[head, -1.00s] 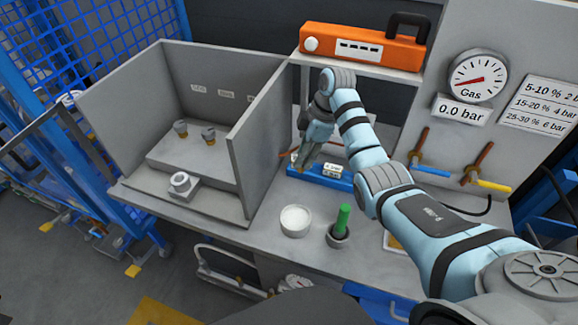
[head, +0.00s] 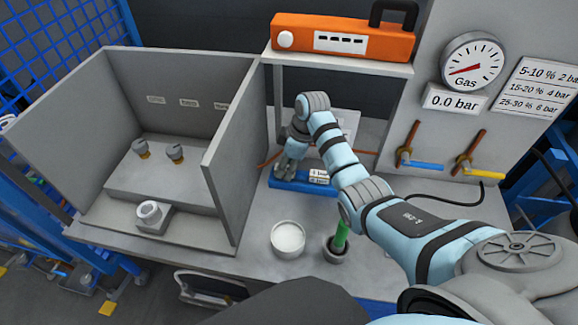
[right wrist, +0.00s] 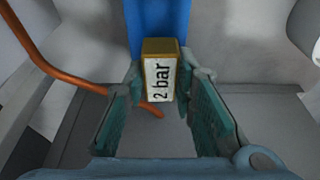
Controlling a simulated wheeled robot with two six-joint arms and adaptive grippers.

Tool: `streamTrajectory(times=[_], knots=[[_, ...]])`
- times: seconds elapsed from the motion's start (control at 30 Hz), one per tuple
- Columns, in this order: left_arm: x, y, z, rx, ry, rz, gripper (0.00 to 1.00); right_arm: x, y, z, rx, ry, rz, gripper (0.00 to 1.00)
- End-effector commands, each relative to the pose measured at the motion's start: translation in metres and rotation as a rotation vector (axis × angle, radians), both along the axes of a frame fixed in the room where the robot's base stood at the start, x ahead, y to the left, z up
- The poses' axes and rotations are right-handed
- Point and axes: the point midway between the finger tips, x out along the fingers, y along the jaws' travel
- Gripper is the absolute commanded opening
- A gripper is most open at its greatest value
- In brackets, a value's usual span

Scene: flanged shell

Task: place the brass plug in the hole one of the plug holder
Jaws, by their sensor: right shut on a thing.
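The brass plug (right wrist: 160,70), a brass-coloured block with a white "2 bar" label, is between the fingertips of my right gripper (right wrist: 165,78) in the right wrist view. The gripper is shut on it. In the head view my right gripper (head: 290,165) points down at the left end of the blue plug holder (head: 287,184) and hides the plug there. The holder bears white-labelled blocks (head: 318,177) at its right. In the wrist view the blue holder (right wrist: 160,22) lies behind the plug; I cannot tell whether the plug sits in a hole. My left gripper is out of view.
A grey open enclosure (head: 222,175) stands left, with two brass-based fittings (head: 175,153) and a flanged part (head: 152,215). A white bowl (head: 288,238) and a cup with a green-handled tool (head: 340,238) stand in front. A copper pipe (right wrist: 60,72) runs nearby. An orange case (head: 345,41) lies above.

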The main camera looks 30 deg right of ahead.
Motion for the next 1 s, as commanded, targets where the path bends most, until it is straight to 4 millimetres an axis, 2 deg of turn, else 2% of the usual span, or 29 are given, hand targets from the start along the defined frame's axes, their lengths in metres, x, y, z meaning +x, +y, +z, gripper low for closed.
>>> streamTrajectory(times=[0.1, 0.2, 0.23, 0.33, 0.37, 0.63, 0.73, 0.87, 1.0], knots=[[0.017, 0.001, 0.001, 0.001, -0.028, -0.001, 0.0, 0.0, 0.0, 0.0, 0.002, -0.003, 0.0, 0.0], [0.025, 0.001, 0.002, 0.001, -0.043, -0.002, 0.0, 0.0, 0.0, 0.0, 0.002, -0.003, 0.001, 0.0], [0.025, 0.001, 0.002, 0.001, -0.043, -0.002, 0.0, 0.0, 0.0, 0.0, 0.002, -0.003, 0.001, 0.26], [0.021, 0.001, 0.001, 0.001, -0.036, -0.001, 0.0, 0.001, 0.001, 0.0, 0.001, -0.003, 0.003, 0.42], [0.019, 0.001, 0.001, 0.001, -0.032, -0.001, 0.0, 0.001, 0.001, 0.0, 0.001, -0.003, 0.003, 0.45], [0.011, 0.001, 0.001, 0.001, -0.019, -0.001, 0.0, 0.0, 0.0, 0.001, 0.002, -0.003, 0.001, 0.45], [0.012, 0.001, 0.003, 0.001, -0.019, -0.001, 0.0, 0.0, -0.002, 0.009, 0.001, -0.005, 0.0, 0.45], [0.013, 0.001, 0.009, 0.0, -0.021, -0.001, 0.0, -0.004, -0.009, 0.038, -0.001, -0.008, -0.001, 0.45], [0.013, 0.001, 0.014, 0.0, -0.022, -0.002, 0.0, -0.01, -0.016, 0.077, -0.001, -0.009, 0.001, 0.45]])
